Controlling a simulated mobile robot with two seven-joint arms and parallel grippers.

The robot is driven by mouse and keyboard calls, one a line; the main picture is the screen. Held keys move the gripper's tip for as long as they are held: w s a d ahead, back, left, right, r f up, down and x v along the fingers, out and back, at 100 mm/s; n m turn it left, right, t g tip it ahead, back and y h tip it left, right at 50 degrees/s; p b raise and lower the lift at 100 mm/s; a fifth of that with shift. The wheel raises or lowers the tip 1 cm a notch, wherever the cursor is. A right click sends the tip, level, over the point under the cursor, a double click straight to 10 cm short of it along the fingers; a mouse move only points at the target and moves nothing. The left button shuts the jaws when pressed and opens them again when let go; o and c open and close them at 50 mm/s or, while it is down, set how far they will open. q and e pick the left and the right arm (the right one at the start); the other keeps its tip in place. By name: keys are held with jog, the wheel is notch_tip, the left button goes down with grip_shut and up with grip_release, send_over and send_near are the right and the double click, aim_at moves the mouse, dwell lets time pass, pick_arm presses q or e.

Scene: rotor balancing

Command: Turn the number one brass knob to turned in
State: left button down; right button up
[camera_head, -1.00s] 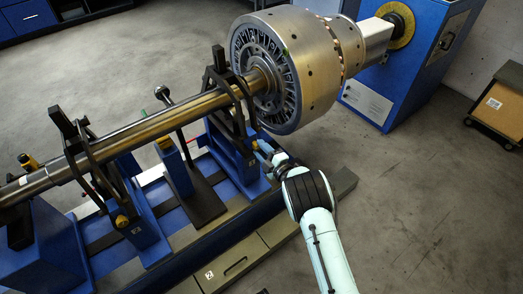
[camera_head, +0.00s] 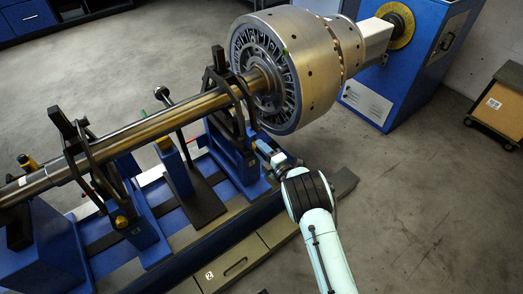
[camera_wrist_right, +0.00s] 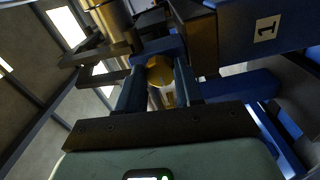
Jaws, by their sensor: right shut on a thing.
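The number one brass knob (camera_wrist_right: 160,72) shows in the right wrist view, between the two fingers of my right gripper (camera_wrist_right: 161,84). The fingers are shut on it from both sides. A white label with a 1 (camera_wrist_right: 265,28) is on the blue stand to its right. In the head view my right gripper (camera_head: 262,150) reaches the front of the blue bearing stand (camera_head: 232,157) beside the rotor; there it hides the knob. How far the knob is turned in cannot be told. My left gripper is not in view.
The long steel shaft (camera_head: 150,132) with the large rotor (camera_head: 312,70) lies above the blue stands. A brown box on a trolley (camera_head: 503,100) stands far right on open floor.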

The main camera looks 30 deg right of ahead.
jog(key=o, duration=1)
jog(key=shift+o, duration=0.2)
jog(key=shift+s, duration=0.1)
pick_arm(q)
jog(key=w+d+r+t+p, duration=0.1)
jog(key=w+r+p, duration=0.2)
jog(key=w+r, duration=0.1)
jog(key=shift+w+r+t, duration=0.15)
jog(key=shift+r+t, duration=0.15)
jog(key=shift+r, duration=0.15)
pick_arm(e)
jog(key=s+d, duration=0.1)
jog(key=s, duration=1.2)
